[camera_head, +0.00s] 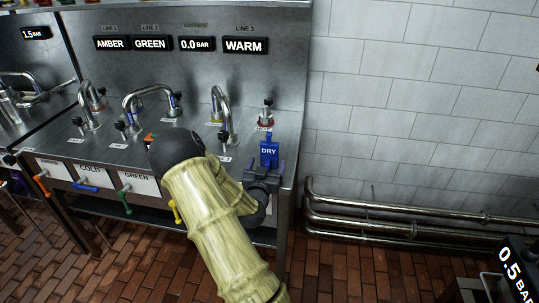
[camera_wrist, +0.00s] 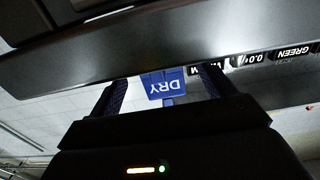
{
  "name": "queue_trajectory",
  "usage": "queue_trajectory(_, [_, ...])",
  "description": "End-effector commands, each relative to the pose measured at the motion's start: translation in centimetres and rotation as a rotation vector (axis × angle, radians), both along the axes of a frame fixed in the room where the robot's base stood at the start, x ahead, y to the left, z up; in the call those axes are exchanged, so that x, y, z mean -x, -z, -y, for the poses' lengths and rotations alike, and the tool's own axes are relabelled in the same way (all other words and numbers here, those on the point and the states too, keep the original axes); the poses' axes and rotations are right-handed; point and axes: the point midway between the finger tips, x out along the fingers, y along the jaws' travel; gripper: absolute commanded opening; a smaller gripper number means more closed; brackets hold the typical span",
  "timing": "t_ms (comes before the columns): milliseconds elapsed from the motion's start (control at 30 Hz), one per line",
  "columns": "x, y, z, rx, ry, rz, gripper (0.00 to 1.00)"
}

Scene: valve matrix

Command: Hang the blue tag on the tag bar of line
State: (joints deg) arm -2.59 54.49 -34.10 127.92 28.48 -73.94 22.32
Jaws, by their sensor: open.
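The blue tag (camera_head: 269,152) has white letters reading DRY. It stands at the right end of the steel counter, in front of a small tap with a red-marked base. My gripper (camera_head: 264,172) is at the tag, at the counter's right front corner. In the wrist view the tag (camera_wrist: 161,86) appears upside down between my two dark blue fingers (camera_wrist: 163,80), with gaps beside it. The fingers are open. I cannot tell what supports the tag from below. I cannot make out which part is the tag bar; my arm hides part of the counter front.
The counter (camera_head: 105,152) carries several curved steel taps (camera_head: 222,115). Its front has white labels and coloured handles, including a green handle (camera_head: 125,203) and a yellow handle (camera_head: 174,210). A backboard sign reads WARM (camera_head: 245,46). Steel pipes (camera_head: 400,218) run low along the tiled wall at right.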

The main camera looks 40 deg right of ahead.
Motion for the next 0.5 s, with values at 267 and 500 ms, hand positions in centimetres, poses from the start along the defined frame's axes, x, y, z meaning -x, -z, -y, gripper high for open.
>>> queue_trajectory(267, [-1.6, 0.0, 2.0, -0.001, 0.0, -0.001, 0.82])
queue_trajectory(500, [-1.6, 0.0, 1.9, -0.001, 0.0, -0.001, 0.82])
